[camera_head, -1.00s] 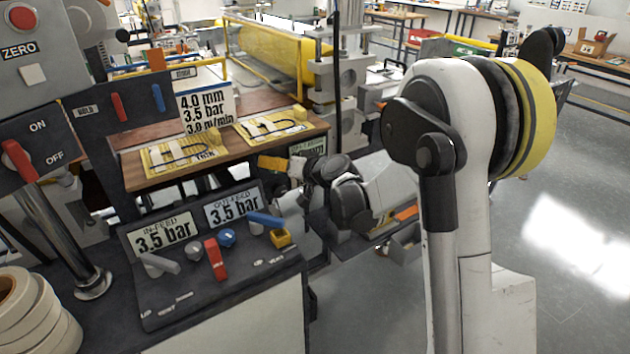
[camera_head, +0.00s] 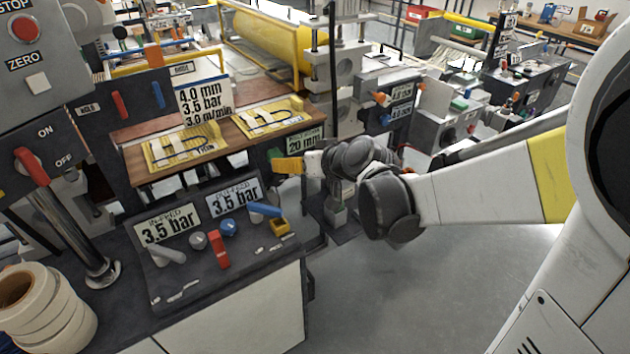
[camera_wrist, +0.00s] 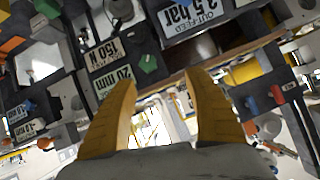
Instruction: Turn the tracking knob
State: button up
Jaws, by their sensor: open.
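A green knob (camera_wrist: 148,63) sits on a dark panel beside the 20 mm display (camera_wrist: 115,82) and the 150 N display (camera_wrist: 103,53) in the wrist view. No label on it is readable, so I cannot tell whether it is the tracking knob. In the head view a green part (camera_head: 276,154) shows just behind my gripper (camera_head: 287,165), left of the 20 mm display (camera_head: 304,141). My gripper's yellow fingers (camera_wrist: 160,80) are open and empty in the wrist view. The green knob appears just past the gap between the fingertips, apart from them.
A console with two 3.5 bar displays (camera_head: 234,197), a red lever (camera_head: 218,250), a blue lever (camera_head: 264,210) and a blue knob (camera_head: 229,228) stands to the left. A wooden shelf (camera_head: 150,178) with yellow plates lies behind it. Grey floor (camera_head: 400,290) is open at front right.

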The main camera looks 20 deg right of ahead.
jog(key=s+r+g+h+p, duration=0.2)
jog(key=s+r, duration=0.1)
jog(key=s, duration=1)
jog(key=shift+s+d+r+m+g, duration=0.15)
jog(key=shift+d+r+m+g, duration=0.15)
jog(key=shift+d+r, duration=0.05)
jog(key=s+d+f+g+h, duration=0.1)
jog(key=s+d+h, duration=0.1)
jog(key=s, duration=0.8)
jog(key=shift+s+d+f+m, duration=0.2)
jog(key=shift+s+d+m, duration=0.2)
jog(key=shift+d, duration=0.3)
jog(key=shift+w, duration=0.1)
dwell(4.0)
